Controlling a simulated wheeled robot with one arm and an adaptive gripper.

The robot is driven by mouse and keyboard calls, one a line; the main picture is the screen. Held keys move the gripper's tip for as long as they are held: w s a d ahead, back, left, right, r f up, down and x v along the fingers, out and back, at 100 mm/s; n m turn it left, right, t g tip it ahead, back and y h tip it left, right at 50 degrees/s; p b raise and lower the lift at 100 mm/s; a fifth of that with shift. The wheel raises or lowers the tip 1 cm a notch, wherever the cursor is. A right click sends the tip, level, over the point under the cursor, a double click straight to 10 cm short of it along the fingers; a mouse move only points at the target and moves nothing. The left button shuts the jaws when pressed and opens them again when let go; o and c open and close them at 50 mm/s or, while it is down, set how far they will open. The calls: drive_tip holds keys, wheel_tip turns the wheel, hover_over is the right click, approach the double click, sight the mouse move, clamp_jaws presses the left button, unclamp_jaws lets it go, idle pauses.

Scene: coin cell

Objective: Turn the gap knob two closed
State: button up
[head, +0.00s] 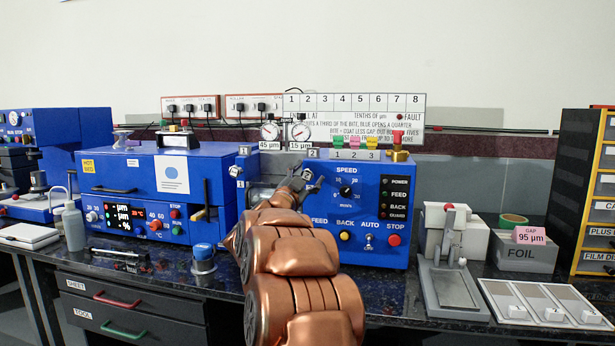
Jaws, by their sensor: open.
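The blue roll machine (375,215) stands on the bench at centre, with a SPEED dial and several lamps and buttons on its front. A number 2 plate (312,153) sits at its upper left corner, and a number 1 plate (244,151) is further left. A silver knob (236,170) shows below the 1 plate. Two dial gauges stand above, the left tagged 45 µm (269,146) and the right tagged 15 µm (300,146). My gripper (312,180) is open just below the 2 plate. Knob two is hidden or merged with my fingers; I cannot tell whether they touch it.
My copper arm covers the machine's lower left. A blue oven unit (150,185) stands left, with a bottle (73,228) and a blue-capped jar (203,256) near it.

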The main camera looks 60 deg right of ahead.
drive_tip(key=shift+a, duration=0.1)
drive_tip(key=v, duration=1.2)
idle(0.6)
